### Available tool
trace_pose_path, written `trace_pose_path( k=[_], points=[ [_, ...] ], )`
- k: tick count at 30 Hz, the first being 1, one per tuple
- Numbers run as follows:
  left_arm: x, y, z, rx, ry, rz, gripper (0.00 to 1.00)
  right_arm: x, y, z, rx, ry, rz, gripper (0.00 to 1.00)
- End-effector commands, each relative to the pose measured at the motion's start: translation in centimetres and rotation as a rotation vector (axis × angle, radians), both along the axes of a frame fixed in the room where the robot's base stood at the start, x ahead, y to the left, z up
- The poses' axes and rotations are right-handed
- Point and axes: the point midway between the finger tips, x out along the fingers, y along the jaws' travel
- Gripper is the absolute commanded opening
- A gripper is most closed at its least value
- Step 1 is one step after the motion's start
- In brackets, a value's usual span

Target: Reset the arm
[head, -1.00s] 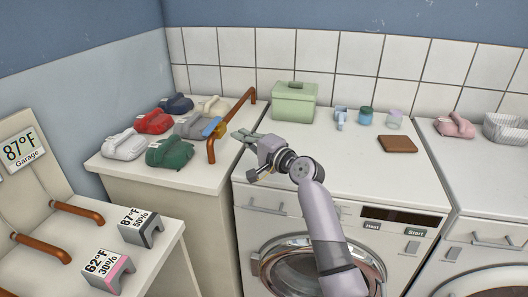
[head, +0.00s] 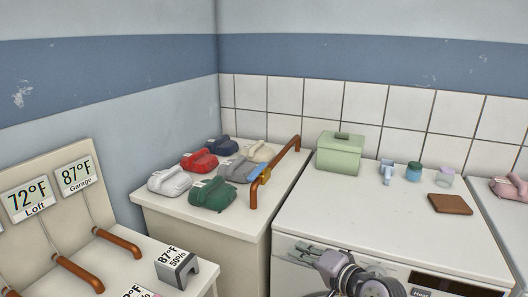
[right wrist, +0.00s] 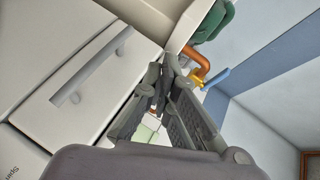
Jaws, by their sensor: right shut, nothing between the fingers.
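My right gripper (head: 302,254) is low in the head view, in front of the upper front edge of the white washer (head: 390,216). Its grey fingers are together and hold nothing. In the right wrist view the fingertips (right wrist: 164,72) meet near the middle, with a white drawer front (right wrist: 75,85) to their left. My left gripper is not in view.
A copper rail (head: 277,168) with a blue and yellow piece edges the left counter (head: 215,226), which holds several coloured bundles. A green box (head: 340,155), small jars and a brown block (head: 450,204) stand on the washer. Thermostat signs (head: 75,175) are at left.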

Motion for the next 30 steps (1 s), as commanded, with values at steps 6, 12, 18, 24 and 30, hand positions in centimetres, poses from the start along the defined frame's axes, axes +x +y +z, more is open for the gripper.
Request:
trace_pose_path(
  k=[6,12,18,24,30],
  points=[
    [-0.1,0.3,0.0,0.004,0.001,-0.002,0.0,-12.2,-2.1,-11.8,-0.528,0.153,0.151,0.0],
    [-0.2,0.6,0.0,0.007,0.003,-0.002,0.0,-21.5,-4.7,-16.5,-0.849,0.271,0.311,0.0],
    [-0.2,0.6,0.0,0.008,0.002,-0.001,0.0,-28.1,-6.9,-18.1,-1.037,0.364,0.442,0.0],
    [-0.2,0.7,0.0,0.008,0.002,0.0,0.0,-33.7,-8.8,-18.5,-1.176,0.445,0.567,0.0],
    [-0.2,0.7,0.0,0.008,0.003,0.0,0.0,-32.7,-8.7,-22.7,-1.177,0.46,0.582,0.0]
  ],
)
